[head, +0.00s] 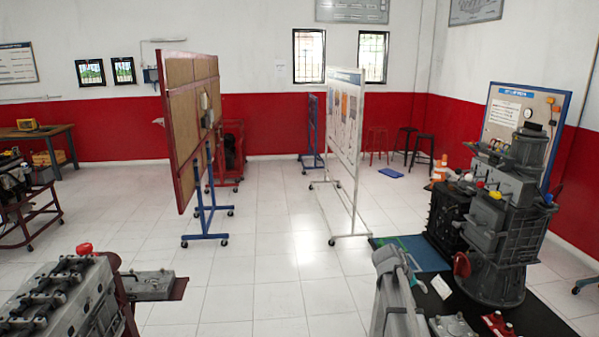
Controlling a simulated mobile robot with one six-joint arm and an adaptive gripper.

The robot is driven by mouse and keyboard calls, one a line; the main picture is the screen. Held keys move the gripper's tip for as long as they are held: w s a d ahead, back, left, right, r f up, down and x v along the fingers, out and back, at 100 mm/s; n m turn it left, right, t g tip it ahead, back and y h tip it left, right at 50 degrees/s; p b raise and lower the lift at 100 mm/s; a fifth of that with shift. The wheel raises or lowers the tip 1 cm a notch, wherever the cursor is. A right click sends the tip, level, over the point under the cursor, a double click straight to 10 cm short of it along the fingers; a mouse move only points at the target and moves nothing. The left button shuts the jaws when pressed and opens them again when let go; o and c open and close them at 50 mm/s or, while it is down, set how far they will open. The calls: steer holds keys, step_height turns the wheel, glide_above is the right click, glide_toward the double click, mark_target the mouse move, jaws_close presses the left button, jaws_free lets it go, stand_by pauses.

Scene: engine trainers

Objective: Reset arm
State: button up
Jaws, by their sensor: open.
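Part of my grey arm (393,285) rises from the bottom edge of the head view, right of centre. Its upper end stands just left of the dark bench with the machine parts. My gripper and its fingertips cannot be made out in this view, and nothing held by it shows.
A grey engine block (62,295) stands at the lower left. A large grey machine (510,215) stands on the right, with red parts (495,322) before it. A brown board (185,120) and a white board (343,140) stand on wheels. Tiled floor (265,268) between is clear.

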steer(key=s+a+f+y+b, duration=0.2)
steer(key=s+a+f+y, duration=0.2)
steer(key=s+a, duration=0.5)
steer(key=s+a+f+g+y+b, duration=0.1)
steer(key=s+a+f+y+b, duration=0.1)
steer(key=s+a, duration=0.8)
step_height(320, 180, down, 3)
steer(key=shift+s+a+r+n+y, duration=0.2)
steer(key=shift+s+n+y, duration=0.1)
steer(key=shift+s+y, duration=0.65)
steer(key=shift+s+d, duration=0.1)
steer(key=shift+s, duration=0.05)
